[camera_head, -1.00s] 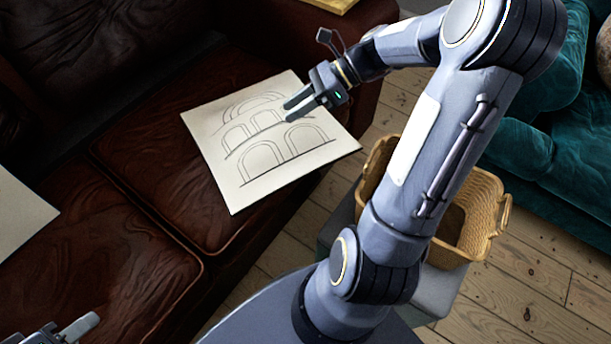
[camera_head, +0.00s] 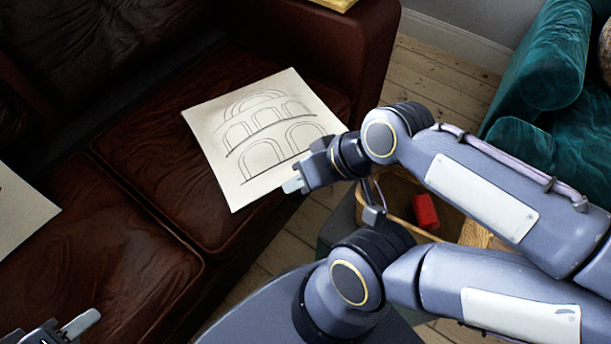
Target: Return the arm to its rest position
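My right arm comes in from the right and is folded across the lower right. My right gripper (camera_head: 293,186) is near the front edge of the brown leather sofa (camera_head: 143,243), in front of the lower edge of a paper with an arch drawing (camera_head: 262,130). I see nothing held at its fingertips, but its opening cannot be made out. My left gripper (camera_head: 60,333) shows only in part at the bottom left corner. A single pale finger is clear there, so its state cannot be told.
A wicker basket (camera_head: 474,236) with a red object (camera_head: 425,212) in it stands beside the sofa, partly hidden by my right arm. A teal sofa (camera_head: 545,80) is at the right. A second paper (camera_head: 22,215) lies at the left. Floorboards (camera_head: 440,75) are bare between the sofas.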

